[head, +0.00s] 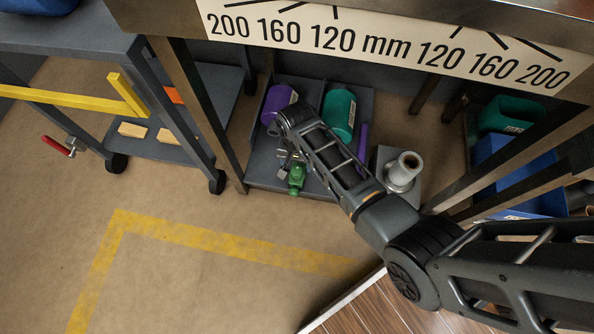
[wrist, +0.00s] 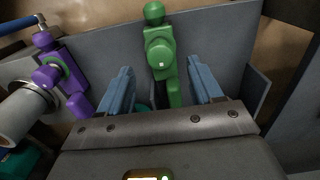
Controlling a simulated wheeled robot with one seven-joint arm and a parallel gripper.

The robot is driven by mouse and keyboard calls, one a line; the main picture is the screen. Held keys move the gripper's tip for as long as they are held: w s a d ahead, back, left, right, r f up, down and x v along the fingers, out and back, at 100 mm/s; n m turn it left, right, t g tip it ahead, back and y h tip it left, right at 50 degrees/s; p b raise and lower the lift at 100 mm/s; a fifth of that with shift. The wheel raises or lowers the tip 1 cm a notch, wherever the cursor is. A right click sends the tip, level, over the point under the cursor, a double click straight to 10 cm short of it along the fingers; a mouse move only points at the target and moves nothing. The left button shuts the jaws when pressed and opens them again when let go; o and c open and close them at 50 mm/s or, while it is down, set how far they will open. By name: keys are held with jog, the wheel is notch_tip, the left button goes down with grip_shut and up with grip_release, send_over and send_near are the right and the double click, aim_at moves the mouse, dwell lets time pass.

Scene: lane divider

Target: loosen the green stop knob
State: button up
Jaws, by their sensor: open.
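The green stop knob (wrist: 160,58) is upright in the middle of the wrist view, with a round ball at its top and a round boss on its front. It is mounted by a grey plate (wrist: 220,45). In the head view the green knob (head: 297,178) shows small at the front edge of the grey tray. My gripper (wrist: 160,70) is open, with one blue finger on each side of the green knob. Gaps show between the fingers and the knob. In the head view my gripper (head: 287,160) is mostly hidden by my arm.
A similar purple knob (wrist: 62,75) and a pale cylinder (wrist: 25,108) stand to the left in the wrist view. A purple bottle (head: 278,104), a teal bottle (head: 339,112) and a grey flanged part (head: 404,170) are near my arm. Floor at front left is clear.

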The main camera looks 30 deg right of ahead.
aim_at(297, 170)
notch_tip(297, 170, down, 6)
jog(key=b, duration=0.2)
jog(key=shift+r+b, duration=0.15)
jog(key=shift+b, duration=0.2)
jog(key=shift+c, duration=0.2)
jog(key=c, duration=1)
jog(key=shift+r+n+p, duration=0.1)
jog(key=shift+n+p, duration=0.2)
